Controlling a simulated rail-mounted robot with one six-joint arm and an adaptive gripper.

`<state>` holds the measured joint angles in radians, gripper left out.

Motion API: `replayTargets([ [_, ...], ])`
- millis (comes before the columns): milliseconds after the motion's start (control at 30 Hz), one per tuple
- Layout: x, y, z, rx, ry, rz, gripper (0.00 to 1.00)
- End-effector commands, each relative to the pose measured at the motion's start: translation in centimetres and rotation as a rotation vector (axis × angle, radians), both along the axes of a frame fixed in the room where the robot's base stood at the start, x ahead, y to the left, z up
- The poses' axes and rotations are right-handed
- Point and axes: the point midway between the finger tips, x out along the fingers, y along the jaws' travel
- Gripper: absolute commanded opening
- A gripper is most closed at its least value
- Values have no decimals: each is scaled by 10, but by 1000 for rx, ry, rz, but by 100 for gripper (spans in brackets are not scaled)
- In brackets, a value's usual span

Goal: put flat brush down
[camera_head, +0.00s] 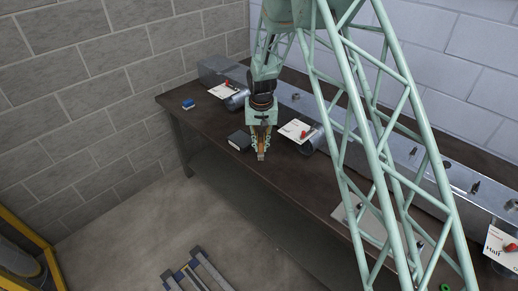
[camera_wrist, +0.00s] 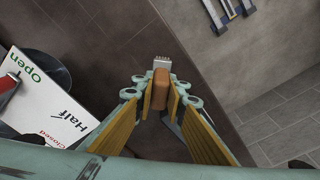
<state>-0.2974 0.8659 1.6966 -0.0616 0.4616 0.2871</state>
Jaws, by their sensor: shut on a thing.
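My gripper (camera_head: 261,146) is shut on the flat brush. In the wrist view the brush (camera_wrist: 162,85) shows as a brown wooden handle between the yellow-lined fingers (camera_wrist: 160,98), with a pale grey end pointing away from me. In the head view only a small tan part of the brush (camera_head: 261,155) shows below the fingers. The gripper points down at the dark brown workbench (camera_head: 203,121), near its front edge. I cannot tell whether the brush touches the bench top.
A white Open/Half/Closed card (camera_wrist: 62,105) with a red handle lies beside a round duct (camera_head: 308,143). A blue object (camera_head: 188,103) sits at the bench's left end. A blue-grey frame (camera_head: 198,272) lies on the floor.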

Motion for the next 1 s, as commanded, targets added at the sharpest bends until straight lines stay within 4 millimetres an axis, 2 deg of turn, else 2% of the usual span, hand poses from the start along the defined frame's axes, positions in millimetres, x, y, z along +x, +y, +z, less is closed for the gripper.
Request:
replayTargets([
  [100,12,5,-2,0,0,0,0],
  [233,19,8,-2,0,0,0,0],
  [667,20,9,-3,0,0,0,0],
  [1000,20,8,-30,0,1,0,0],
])
